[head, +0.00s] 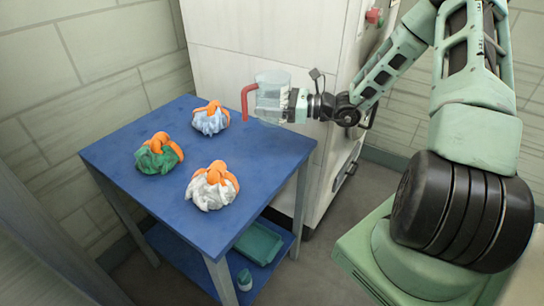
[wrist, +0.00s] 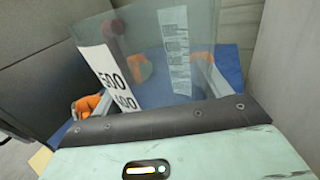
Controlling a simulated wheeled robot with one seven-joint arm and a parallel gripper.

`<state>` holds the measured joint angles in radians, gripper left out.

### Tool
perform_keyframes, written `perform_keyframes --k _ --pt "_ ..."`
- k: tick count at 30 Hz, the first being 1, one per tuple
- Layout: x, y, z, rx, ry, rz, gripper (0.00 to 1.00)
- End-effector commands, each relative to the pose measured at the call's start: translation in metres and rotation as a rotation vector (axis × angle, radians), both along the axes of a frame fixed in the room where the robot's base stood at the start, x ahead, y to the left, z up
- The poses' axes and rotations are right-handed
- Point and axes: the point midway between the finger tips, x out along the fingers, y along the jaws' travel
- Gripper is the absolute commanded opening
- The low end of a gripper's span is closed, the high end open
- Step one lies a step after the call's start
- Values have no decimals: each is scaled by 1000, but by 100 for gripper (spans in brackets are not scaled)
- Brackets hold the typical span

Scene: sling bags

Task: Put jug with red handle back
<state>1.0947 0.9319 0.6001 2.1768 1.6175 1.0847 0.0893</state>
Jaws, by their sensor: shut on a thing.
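The jug with the red handle (head: 271,94) is clear and upright, held above the far right part of the blue table (head: 230,202). Its red handle (head: 247,100) points left, away from my gripper. My gripper (head: 287,105) is shut on the jug from the right side.
A white cabinet (head: 250,40) stands behind.

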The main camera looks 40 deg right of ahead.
Motion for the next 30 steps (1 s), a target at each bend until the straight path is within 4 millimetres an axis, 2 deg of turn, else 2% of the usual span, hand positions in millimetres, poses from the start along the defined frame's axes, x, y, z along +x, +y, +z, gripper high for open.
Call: perform_keyframes --k 9,17,21,24,30 --pt "1 1 -48 7 3 7 44" --pt "1 0 -70 5 2 6 44" --pt "1 0 -91 6 2 6 44" --pt "1 0 -98 5 1 6 44" --pt "1 0 -97 4 -1 6 44"
